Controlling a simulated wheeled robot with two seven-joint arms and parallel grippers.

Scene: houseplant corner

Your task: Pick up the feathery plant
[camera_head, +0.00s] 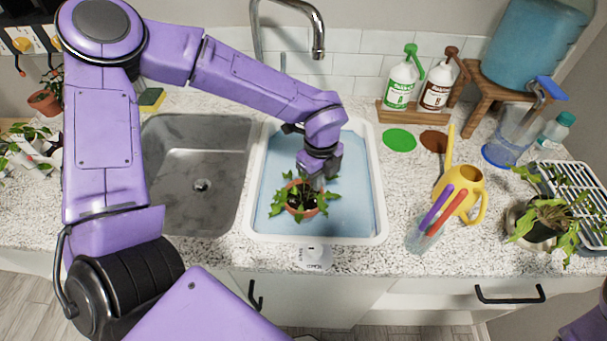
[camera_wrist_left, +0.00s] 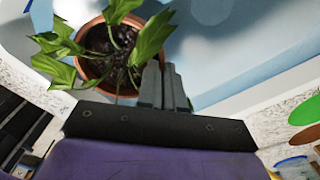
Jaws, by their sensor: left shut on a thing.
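A leafy plant in a terracotta pot (camera_head: 301,212) is in the white-rimmed basin (camera_head: 376,190) with a pale blue bottom. Its leaves are broad and pointed rather than clearly feathery. My left gripper (camera_head: 314,180) is shut on the rim of this pot, from above at its back right side. In the left wrist view the fingers (camera_wrist_left: 165,90) are close together at the edge of the pot (camera_wrist_left: 92,72), with dark soil and green leaves beside them. Whether the pot touches the basin bottom is hard to tell. My right gripper is out of view.
An arching-leaved plant (camera_head: 540,213) stands at the right by a white rack (camera_head: 583,185). A yellow watering can (camera_head: 462,190) and a glass (camera_head: 422,238) with coloured sticks are right of the basin. A faucet (camera_head: 318,40) rises behind. The steel sink (camera_head: 200,150) is empty.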

